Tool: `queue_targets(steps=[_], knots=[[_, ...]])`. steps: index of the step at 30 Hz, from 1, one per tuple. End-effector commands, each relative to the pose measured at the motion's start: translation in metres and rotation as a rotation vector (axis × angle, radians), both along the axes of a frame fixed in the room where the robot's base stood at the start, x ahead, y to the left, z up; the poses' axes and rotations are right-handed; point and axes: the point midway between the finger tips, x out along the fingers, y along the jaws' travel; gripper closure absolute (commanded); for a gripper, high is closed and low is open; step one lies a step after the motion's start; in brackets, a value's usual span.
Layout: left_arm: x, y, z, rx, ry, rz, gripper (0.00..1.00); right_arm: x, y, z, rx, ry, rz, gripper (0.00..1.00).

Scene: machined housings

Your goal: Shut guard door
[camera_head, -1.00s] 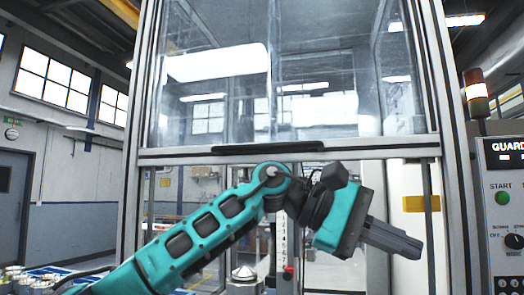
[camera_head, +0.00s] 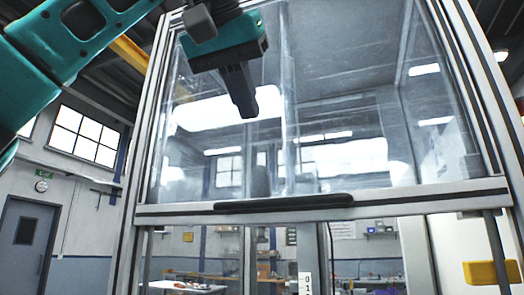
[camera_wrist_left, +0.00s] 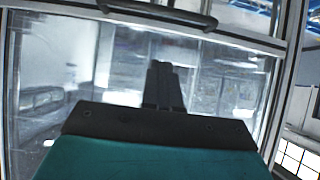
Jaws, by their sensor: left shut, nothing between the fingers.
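The guard door (camera_head: 340,120) is a clear panel in a grey metal frame, raised, with an open gap below its bottom rail. A dark bar handle (camera_head: 284,203) runs along that rail. My left gripper (camera_head: 243,103) is shut and empty, in front of the upper part of the clear panel and above the handle; whether it touches the panel I cannot tell. In the left wrist view the shut fingers (camera_wrist_left: 164,85) point at the panel, and the handle (camera_wrist_left: 158,13) shows at the top edge. My right gripper is not in view.
Grey uprights (camera_head: 480,100) stand on both sides of the door. Below the rail, a white scale strip (camera_head: 305,283) and a yellow block (camera_head: 492,272) at the right show. A dark blue-grey door (camera_head: 25,245) is in the wall at far left.

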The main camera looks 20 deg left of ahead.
Motion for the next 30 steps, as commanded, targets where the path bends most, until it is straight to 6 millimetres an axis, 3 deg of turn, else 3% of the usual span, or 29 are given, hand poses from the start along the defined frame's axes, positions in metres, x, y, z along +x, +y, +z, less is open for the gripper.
queue_targets(steps=[14,24,30], knots=[[0.079,-0.003,-0.055,-0.002,0.006,-0.001,1.00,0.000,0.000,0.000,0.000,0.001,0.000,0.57],[0.086,-0.003,-0.088,-0.004,0.002,-0.002,1.00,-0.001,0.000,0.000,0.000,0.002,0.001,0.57],[0.087,-0.003,-0.093,-0.004,0.002,-0.002,1.00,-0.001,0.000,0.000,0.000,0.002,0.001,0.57]])
